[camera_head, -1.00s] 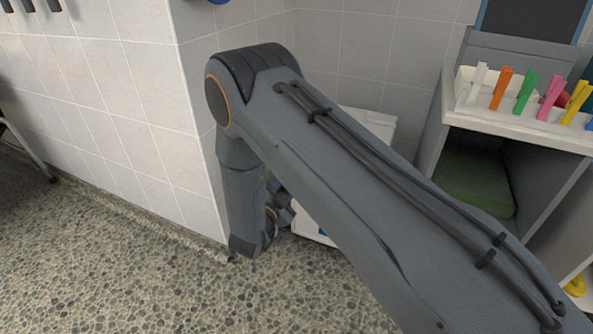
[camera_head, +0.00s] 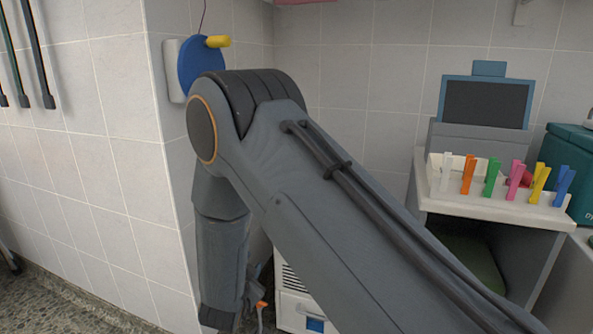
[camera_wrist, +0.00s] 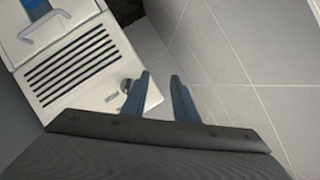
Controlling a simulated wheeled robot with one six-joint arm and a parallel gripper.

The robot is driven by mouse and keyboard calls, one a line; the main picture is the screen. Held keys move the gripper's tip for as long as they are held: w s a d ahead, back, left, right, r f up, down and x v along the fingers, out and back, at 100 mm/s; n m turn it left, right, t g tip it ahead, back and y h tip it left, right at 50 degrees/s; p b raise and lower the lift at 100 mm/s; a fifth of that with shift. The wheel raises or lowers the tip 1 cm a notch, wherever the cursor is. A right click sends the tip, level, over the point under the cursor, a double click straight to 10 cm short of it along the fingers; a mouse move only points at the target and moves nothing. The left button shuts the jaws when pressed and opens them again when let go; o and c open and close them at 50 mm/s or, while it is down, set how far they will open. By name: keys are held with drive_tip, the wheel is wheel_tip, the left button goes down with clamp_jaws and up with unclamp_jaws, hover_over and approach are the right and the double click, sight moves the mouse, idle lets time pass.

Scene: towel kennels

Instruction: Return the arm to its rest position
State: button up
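My arm stretches across the body camera view from the lower right to an elbow at the white tiled corner, then bends down. In that view its lower end is mostly hidden behind my arm links. In the wrist view my gripper (camera_wrist: 160,88) has two blue fingers apart from each other. Nothing shows between them. A white louvred cabinet (camera_wrist: 68,68) is to their left and a grey tiled wall (camera_wrist: 262,65) to their right; I cannot tell how close they are.
The white tiled wall corner (camera_head: 105,150) is close beside my elbow. A blue reel with a yellow knob (camera_head: 196,66) hangs behind it. To the right, a counter holds a white tray (camera_head: 492,208) of coloured clips, a dark-screened device (camera_head: 486,103) and a teal box (camera_head: 568,150).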

drive_tip(key=s+a+r+n+g+y, duration=0.2)
drive_tip(key=s+r+n+g+y, duration=0.15)
drive_tip(key=s, duration=0.45)
drive_tip(key=s+a+r+n+g+y, duration=0.2)
drive_tip(key=s+r+n+g, duration=0.25)
drive_tip(key=s, duration=0.25)
drive_tip(key=s+d+r+n+g+h, duration=0.2)
drive_tip(key=s+d+r+n+g, duration=0.15)
drive_tip(key=s+d, duration=0.65)
drive_tip(key=s+d+r+n+g+h, duration=0.25)
drive_tip(key=s+d+n, duration=0.3)
drive_tip(key=s, duration=0.75)
drive_tip(key=d+r+m+p, duration=0.4)
drive_tip(key=d+r+p, duration=0.6)
drive_tip(key=r+p, duration=0.3)
drive_tip(key=d+r+m+p, duration=0.3)
drive_tip(key=d+r+p, duration=0.8)
drive_tip(key=p, duration=0.5)
wheel_tip(320, 180, up, 3)
drive_tip(key=shift+d+f+m, duration=0.2)
drive_tip(key=shift+m, duration=0.2)
